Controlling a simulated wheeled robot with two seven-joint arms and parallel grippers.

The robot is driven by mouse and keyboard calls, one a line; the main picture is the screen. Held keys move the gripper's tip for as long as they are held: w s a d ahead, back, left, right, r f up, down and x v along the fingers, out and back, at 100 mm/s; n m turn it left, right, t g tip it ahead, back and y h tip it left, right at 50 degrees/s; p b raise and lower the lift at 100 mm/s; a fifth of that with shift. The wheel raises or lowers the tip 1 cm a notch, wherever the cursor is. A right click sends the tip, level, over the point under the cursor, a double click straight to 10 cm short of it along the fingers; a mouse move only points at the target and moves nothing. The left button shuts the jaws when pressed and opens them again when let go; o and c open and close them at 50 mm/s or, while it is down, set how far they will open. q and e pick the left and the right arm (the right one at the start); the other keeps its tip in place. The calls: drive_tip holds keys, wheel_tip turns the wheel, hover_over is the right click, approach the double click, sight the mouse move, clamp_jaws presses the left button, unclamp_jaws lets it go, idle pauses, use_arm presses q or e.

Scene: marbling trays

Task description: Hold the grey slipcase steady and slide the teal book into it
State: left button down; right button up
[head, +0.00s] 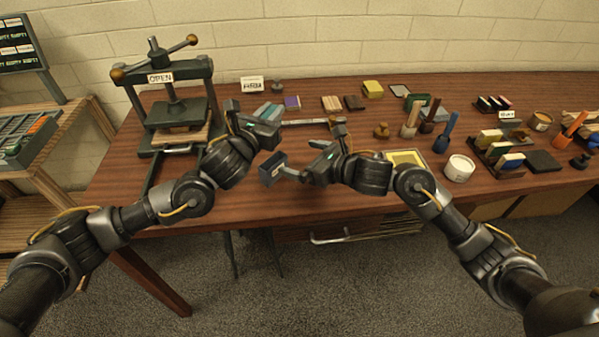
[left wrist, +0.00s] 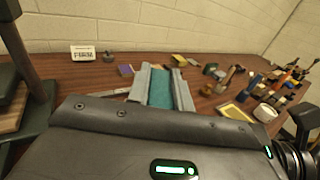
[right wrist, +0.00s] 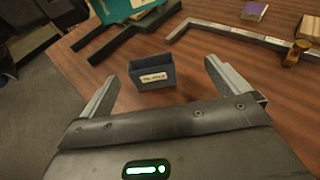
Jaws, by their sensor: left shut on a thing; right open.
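The grey slipcase (right wrist: 155,76) is a small dark blue-grey box with an open top and a pale label, in the right wrist view. It also shows near the table's front edge in the head view (head: 271,170). My right gripper (head: 302,158) is open, its fingers at either side of the slipcase's near end; I see no clear contact. The teal book (left wrist: 161,88) is between the fingers of my left gripper (head: 268,113), which is shut on it, behind the slipcase in the head view. The book's teal cover also shows at the top of the right wrist view (right wrist: 117,10).
A green press (head: 180,112) with an OPEN sign stands at left. A metal bar (head: 305,122) lies behind my grippers. A yellow tray (head: 405,158), a white tub (head: 459,168) and several brushes and blocks stand at right. Bare table (head: 240,205) lies in front.

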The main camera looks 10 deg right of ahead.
sight(270, 166)
drive_tip(key=shift+g, duration=0.5)
drive_tip(key=f, duration=0.1)
drive_tip(key=s+f, duration=0.1)
drive_tip(key=a+f, duration=0.1)
drive_tip(key=shift+s+f, duration=0.25)
drive_tip(key=shift+s, duration=0.1)
drive_tip(key=x, duration=1.2)
drive_tip(key=shift+r, duration=0.1)
drive_tip(key=c, duration=1.1)
drive_tip(key=shift+o, duration=0.2)
